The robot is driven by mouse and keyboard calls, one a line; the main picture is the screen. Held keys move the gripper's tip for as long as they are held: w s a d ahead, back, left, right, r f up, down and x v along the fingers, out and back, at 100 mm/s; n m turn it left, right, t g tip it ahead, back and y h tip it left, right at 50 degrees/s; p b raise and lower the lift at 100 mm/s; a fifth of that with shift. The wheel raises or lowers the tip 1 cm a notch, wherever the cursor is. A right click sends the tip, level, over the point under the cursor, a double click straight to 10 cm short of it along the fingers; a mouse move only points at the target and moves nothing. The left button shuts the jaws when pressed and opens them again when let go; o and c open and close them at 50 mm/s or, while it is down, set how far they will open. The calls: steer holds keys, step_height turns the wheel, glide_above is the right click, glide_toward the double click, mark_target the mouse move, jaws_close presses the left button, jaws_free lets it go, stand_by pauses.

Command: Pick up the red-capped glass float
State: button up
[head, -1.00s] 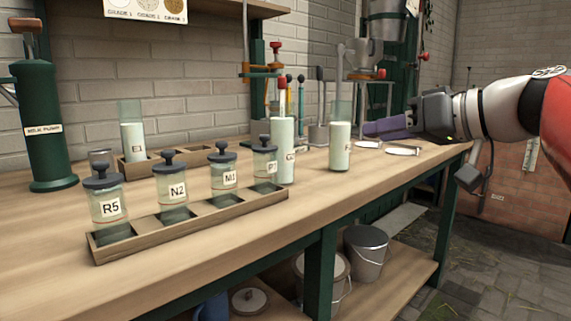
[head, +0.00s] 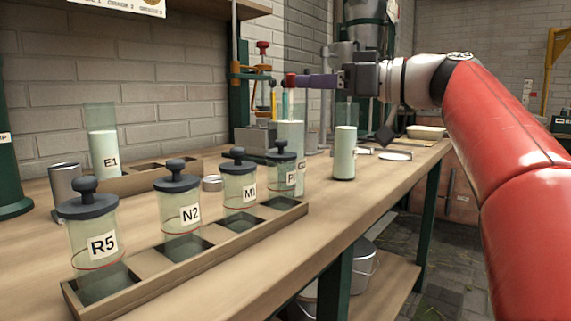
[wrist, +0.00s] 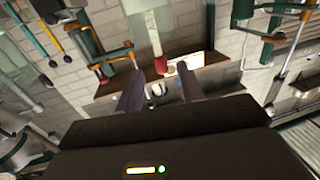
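The float's red cap (head: 291,80) stands above a tall glass cylinder of white liquid (head: 291,137) behind the row of jars. Its lower part is hidden in the cylinder. My gripper (head: 300,81) is level, its purple fingers pointing left, with their tips at the cap in the head view. In the wrist view the two fingers are apart, and a red cap (wrist: 170,70) shows between and beyond their tips. I cannot tell whether they touch it. Nothing is held.
Lidded jars R5 (head: 90,235), N2 (head: 177,200), M1 (head: 239,185) and another stand in a wooden rack. Cylinder E1 (head: 104,155) is at the left, and another filled cylinder (head: 344,152) stands right of the float. A clamp stand with a red knob (head: 263,45) is close behind.

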mark_target(291, 89)
steer(key=x, duration=0.5)
steer(key=shift+a+r, duration=0.1)
steer(key=shift+r, duration=0.1)
steer(key=shift+c, duration=0.5)
steer(key=c, duration=0.7)
